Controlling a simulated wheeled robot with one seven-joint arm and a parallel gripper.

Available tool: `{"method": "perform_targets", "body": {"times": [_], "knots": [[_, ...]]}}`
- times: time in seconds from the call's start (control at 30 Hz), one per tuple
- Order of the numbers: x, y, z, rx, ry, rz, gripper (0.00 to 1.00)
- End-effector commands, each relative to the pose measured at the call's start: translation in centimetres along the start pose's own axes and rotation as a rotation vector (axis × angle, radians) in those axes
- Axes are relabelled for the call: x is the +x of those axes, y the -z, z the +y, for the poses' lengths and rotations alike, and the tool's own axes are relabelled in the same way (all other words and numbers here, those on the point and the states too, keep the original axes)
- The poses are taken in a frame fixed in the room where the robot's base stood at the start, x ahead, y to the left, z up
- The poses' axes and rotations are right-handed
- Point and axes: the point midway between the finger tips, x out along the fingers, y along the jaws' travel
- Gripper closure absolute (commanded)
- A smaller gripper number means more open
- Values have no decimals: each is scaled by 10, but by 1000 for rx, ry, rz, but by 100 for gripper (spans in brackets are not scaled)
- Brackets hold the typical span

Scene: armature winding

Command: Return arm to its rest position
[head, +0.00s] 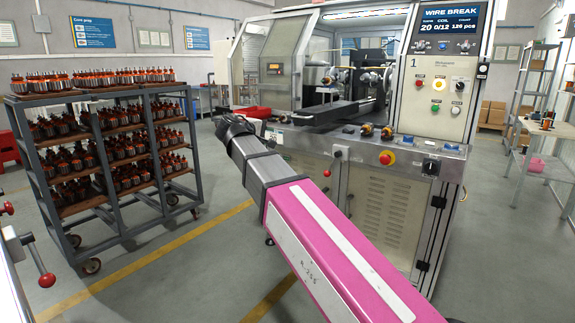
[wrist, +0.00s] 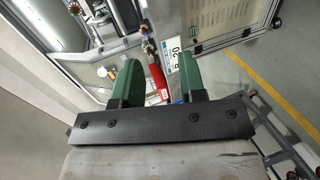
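My arm, pink with a white stripe, reaches up and left from the bottom right in the head view, ending in a dark wrist at the front left of the winding machine (head: 395,205). The fingers are not clear in that view. In the wrist view, my gripper (wrist: 155,72) has two green fingers standing apart. The gap between them shows no held object; a red part (wrist: 157,78) and a label (wrist: 172,57) show beyond it. The machine's display (head: 448,20) reads "WIRE BREAK".
A grey rack (head: 75,206) with several wound armatures stands at left. The machine's front panel carries buttons and a red knob (head: 386,158). A red bin (head: 252,113) lies behind the wrist. Grey shelves (head: 535,85) stand at right. Floor between rack and machine is clear.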

Motion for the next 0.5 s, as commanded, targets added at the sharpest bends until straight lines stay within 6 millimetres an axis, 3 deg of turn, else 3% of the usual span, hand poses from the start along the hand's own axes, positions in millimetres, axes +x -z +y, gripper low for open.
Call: {"method": "perform_targets", "body": {"times": [0.27,0.37,0.5], "knots": [[47,-29,-58,37,130,-32,62],[70,-46,-89,62,202,-53,62],[107,-82,-147,120,339,-100,62]]}}
